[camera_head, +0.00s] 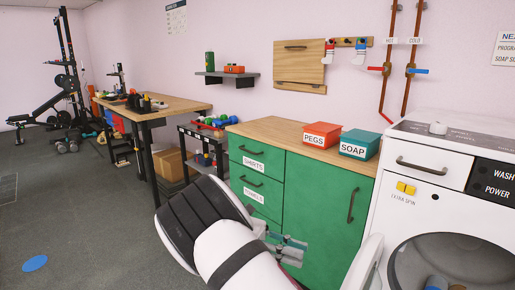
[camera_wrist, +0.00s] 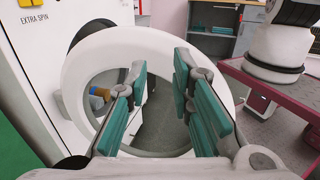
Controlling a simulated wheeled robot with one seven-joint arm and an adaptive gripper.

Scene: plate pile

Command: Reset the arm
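My arm reaches forward across the lower middle of the camera_head view, in front of the green cabinet (camera_head: 325,205). My gripper (camera_head: 288,247) is partly hidden behind the arm there. In the wrist view my gripper (camera_wrist: 160,65) has its two teal-padded fingers apart, with nothing between the pads. A white ring-shaped door (camera_wrist: 85,65) of the washing machine stands behind the fingers. I cannot tell whether the fingers touch the door.
The washing machine (camera_head: 435,165) stands at the right; cloth (camera_head: 437,283) shows inside its drum. A red PEGS box (camera_head: 322,135) and a teal SOAP box (camera_head: 360,143) sit on the cabinet. A workbench (camera_head: 180,104) stands further back. The floor at left is mostly clear.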

